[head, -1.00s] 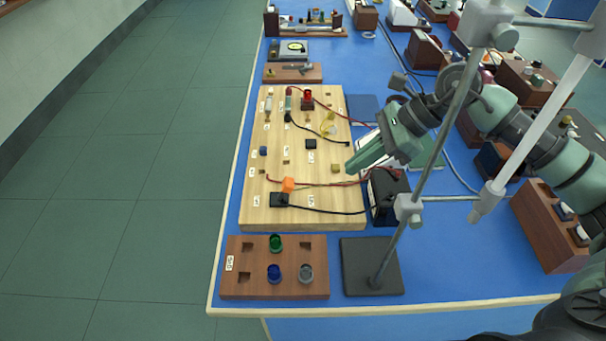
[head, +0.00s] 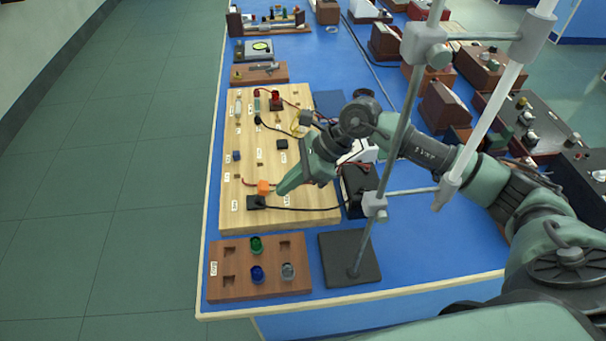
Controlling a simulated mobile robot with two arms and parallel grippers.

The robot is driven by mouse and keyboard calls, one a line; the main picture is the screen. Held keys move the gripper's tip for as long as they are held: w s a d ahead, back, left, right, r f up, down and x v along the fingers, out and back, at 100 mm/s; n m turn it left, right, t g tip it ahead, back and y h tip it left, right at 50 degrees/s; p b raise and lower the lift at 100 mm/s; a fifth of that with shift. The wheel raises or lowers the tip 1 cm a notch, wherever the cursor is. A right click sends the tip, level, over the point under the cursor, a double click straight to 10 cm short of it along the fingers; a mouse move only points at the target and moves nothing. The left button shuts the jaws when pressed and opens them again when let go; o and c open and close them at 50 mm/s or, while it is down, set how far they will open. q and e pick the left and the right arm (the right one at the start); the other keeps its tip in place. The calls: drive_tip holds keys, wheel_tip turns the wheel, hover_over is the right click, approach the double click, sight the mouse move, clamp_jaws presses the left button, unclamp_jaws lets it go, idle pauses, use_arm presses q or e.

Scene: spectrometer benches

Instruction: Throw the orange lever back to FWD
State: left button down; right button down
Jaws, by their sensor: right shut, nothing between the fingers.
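The orange lever (head: 264,187) stands near the front of the wooden circuit board (head: 238,221), on a black base (head: 256,202). My right gripper (head: 281,190) is shut and empty. In the picture its fingertips are just to the right of the lever; I cannot tell whether they touch it. The labels around the lever are too small to read. My left gripper does not show.
A retort stand, with its base (head: 350,260) on the blue bench, rises in front of my right arm. A brown tray (head: 232,287) with small coloured pots lies in front of the board. A black box (head: 357,190) stands right of the board.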

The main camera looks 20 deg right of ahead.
drive_tip(key=shift+w+a+r, duration=0.15)
drive_tip(key=shift+a+r, duration=0.15)
drive_tip(key=shift+a, duration=0.3)
drive_tip(key=shift+r, duration=0.1)
